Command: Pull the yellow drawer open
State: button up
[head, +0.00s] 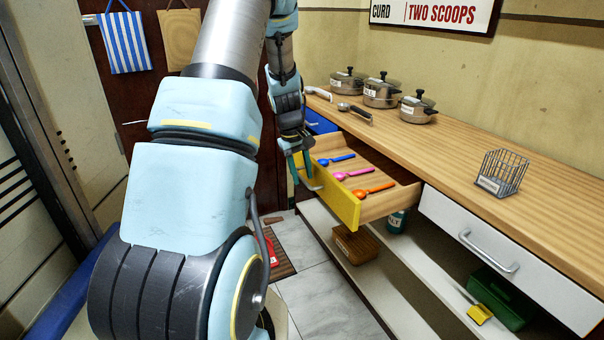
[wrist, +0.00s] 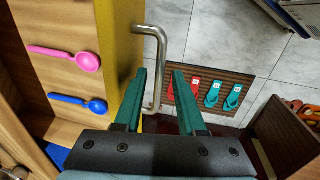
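The yellow drawer (head: 340,198) stands pulled well out from the counter, with its wooden inside showing. In it lie a blue spoon (head: 336,160), a pink spoon (head: 354,173) and an orange spoon (head: 373,190). Its yellow front (wrist: 122,45) and metal handle (wrist: 162,50) show in the wrist view. My gripper (head: 303,179) is at the drawer front by the handle. In the wrist view my gripper (wrist: 160,72) has its green fingers apart, with the handle bar between them and gaps on both sides.
A white drawer (head: 485,250) to the right is shut. A blue drawer (head: 321,123) is beyond the yellow one. Pots (head: 381,92) and a wire basket (head: 503,172) stand on the counter. A mat with sandals (wrist: 235,78) lies on the tiled floor.

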jog(key=shift+o, duration=0.2)
notch_tip(320, 180, up, 11)
jog(key=a, duration=0.2)
jog(key=shift+s+f, duration=0.2)
jog(key=shift+s, duration=0.25)
jog(key=s+a+r+m+p, duration=0.1)
jog(key=s+r+m+p, duration=0.1)
jog(key=s, duration=0.5)
jog(key=s+a+r+m+y+p, duration=0.1)
jog(key=s+a+r+m+p, duration=0.1)
jog(key=s, duration=0.5)
jog(key=s+a+r+m+p, duration=0.2)
jog(key=s+r+p, duration=0.2)
jog(key=s, duration=0.3)
jog(key=shift+s+t+y+p, duration=0.3)
jog(key=shift+y+p, duration=0.1)
jog(key=shift+p, duration=0.05)
